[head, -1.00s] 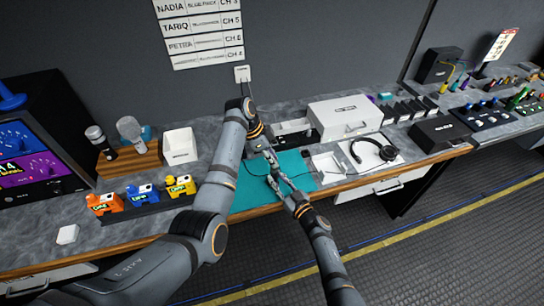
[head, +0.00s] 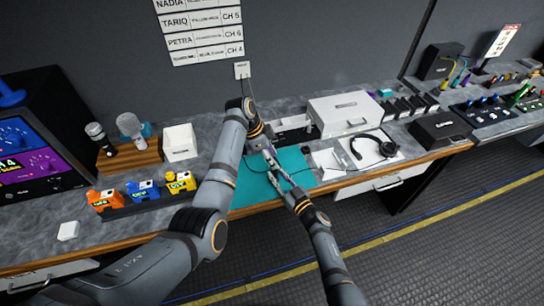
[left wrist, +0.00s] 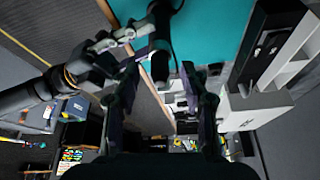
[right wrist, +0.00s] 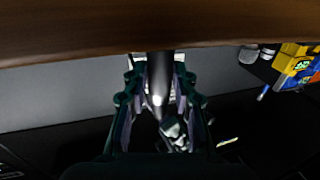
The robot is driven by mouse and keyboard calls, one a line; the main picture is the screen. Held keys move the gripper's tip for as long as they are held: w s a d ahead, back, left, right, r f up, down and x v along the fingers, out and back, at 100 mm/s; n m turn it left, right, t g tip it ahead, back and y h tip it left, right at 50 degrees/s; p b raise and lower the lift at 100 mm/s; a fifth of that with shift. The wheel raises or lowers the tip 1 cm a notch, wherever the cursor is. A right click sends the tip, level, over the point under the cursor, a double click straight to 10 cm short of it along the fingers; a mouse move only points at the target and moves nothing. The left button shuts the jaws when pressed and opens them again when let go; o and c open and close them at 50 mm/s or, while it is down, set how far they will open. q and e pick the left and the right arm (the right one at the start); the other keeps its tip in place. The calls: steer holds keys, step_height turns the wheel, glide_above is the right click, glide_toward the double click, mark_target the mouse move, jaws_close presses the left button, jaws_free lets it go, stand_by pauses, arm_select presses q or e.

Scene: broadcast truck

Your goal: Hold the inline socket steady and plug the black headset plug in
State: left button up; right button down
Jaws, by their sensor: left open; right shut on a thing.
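My right gripper (head: 284,180) is shut on a dark cylindrical connector (right wrist: 160,82) over the teal mat (head: 253,190). I cannot tell whether this is the headset plug or the inline socket. My left gripper (head: 269,152) is open close by, just beyond the right one. In the left wrist view a black cylindrical piece (left wrist: 160,60) reaches between the open left fingers (left wrist: 160,78), with the right gripper (left wrist: 132,36) beside it. The black headset (head: 373,148) lies on a white sheet right of the mat. The grippers hide much of the connectors.
The wooden bench edge (head: 245,210) runs below the arms.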

arm_select(q)
steer(key=v, duration=1.2)
arm_select(e)
steer(key=c, duration=1)
jaws_free()
